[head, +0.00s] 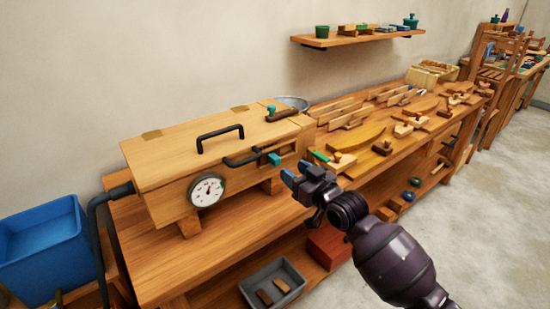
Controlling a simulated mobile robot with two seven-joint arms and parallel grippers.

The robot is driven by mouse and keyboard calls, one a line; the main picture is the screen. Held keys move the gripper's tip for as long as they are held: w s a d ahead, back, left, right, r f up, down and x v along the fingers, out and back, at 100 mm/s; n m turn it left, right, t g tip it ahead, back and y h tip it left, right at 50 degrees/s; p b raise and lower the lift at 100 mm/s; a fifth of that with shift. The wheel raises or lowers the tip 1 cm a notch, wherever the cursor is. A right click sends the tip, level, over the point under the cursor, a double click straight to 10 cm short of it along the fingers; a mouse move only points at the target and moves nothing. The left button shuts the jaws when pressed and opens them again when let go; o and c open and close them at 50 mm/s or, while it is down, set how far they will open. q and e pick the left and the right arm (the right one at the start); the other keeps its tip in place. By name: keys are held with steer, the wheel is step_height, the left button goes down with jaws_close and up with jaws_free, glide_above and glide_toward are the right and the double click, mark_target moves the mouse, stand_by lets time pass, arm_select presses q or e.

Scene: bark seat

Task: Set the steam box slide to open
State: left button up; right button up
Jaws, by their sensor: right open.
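The wooden steam box (165,165) stands on the near end of the long bench, with a black handle (220,136) on its lid and a round white dial (206,190) on its front. At the right of its front is a slot with a small teal knob (273,159), which looks like the slide; a black bar handle (243,161) is just left of it. My right gripper (290,176) is open, its blue fingertips a little below and right of the teal knob and apart from it. The left gripper is not in view.
Wooden tools and curved pieces (358,146) cover the bench to the right. A grey tray (272,286) and a red box (328,247) sit on the shelf below. A blue bin (45,252) stands at left. A wall shelf (357,37) hangs above.

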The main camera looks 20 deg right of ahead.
mark_target(278, 160)
steer(key=x, duration=0.7)
steer(key=shift+w+a, duration=0.1)
steer(key=shift+w, duration=0.3)
steer(key=shift+c, duration=0.3)
steer(key=shift+f, duration=0.1)
jaws_close()
